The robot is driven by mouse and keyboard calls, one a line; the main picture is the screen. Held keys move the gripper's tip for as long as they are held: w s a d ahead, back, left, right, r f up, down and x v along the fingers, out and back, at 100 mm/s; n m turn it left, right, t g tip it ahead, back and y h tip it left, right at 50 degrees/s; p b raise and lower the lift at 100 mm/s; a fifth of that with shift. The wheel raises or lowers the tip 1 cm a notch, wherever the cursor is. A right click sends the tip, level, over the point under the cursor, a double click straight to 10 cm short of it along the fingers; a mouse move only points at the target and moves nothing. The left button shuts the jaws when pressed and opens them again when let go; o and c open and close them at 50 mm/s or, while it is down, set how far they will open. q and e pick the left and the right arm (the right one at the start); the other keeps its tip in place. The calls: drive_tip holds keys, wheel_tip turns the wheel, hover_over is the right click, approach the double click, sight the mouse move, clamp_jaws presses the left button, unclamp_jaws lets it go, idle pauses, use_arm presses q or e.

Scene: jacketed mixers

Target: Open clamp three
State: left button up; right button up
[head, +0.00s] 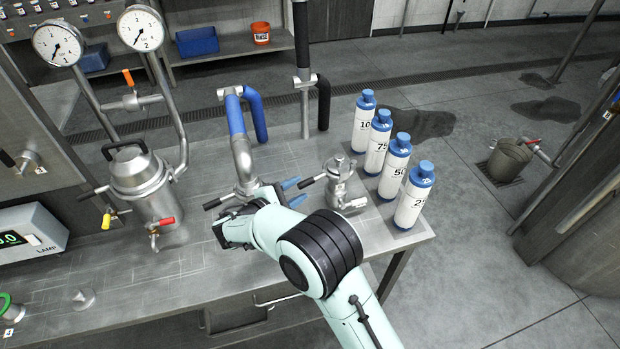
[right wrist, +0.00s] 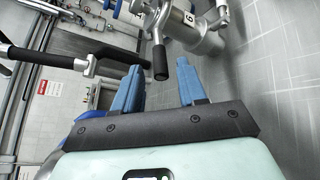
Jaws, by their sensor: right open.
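My right gripper (head: 294,191) is open over the bench, its two blue fingers pointing right at a small steel vessel (head: 340,185). A lever with a black grip (head: 306,183) sticks out from this vessel towards the fingers. In the right wrist view, a black lever grip (right wrist: 160,62) shows in the gap between the open fingertips (right wrist: 158,80); I cannot tell whether they touch it. The steel fitting behind it (right wrist: 205,38) bears a tag reading 6. My left gripper is out of view.
Several blue-capped white bottles (head: 400,165) stand right of the small vessel. A blue-sleeved pipe (head: 238,130) rises behind my gripper, with another black handle (head: 217,202) at its foot. A jacketed mixer (head: 145,185) with gauges (head: 58,43) stands left.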

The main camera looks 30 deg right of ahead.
sight(310, 180)
drive_tip(key=x, duration=0.6)
drive_tip(key=shift+w+d+f+p, duration=0.1)
drive_tip(key=shift+w+d+p, duration=0.05)
drive_tip(key=shift+d+p, duration=0.2)
clamp_jaws()
